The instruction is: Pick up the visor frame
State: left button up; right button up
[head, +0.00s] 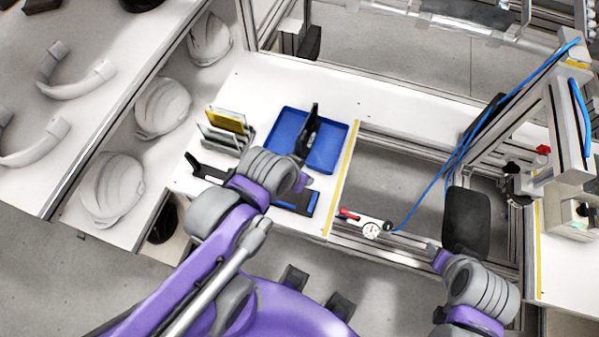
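A dark upright piece (310,130), which may be the visor frame, stands in the blue tray (284,119) on the white bench. I cannot tell for certain what it is. My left gripper (301,180) is over the bench at the tray's near edge, just below the dark piece; its fingers are not clear, and I cannot tell whether it touches anything. A black and blue fixture (300,205) lies partly hidden under my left arm. My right gripper (437,252) is at the lower right, away from the tray, with its fingers unclear.
A rack of clear and yellow panels (226,130) stands left of the tray. White helmet shells (163,107) sit on a shelf at left, with white curved bands (75,78) beyond. A gauge (371,231) and blue hose (432,183) are at right. The bench behind the tray is clear.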

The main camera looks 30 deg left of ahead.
aim_at(207, 173)
jog(key=u, duration=0.5)
jog(key=j+u, duration=0.15)
jog(key=u, duration=0.3)
jog(key=j+u, duration=0.1)
jog(key=u, duration=0.9)
jog(key=k+l, duration=0.45)
jog(key=l, duration=0.1)
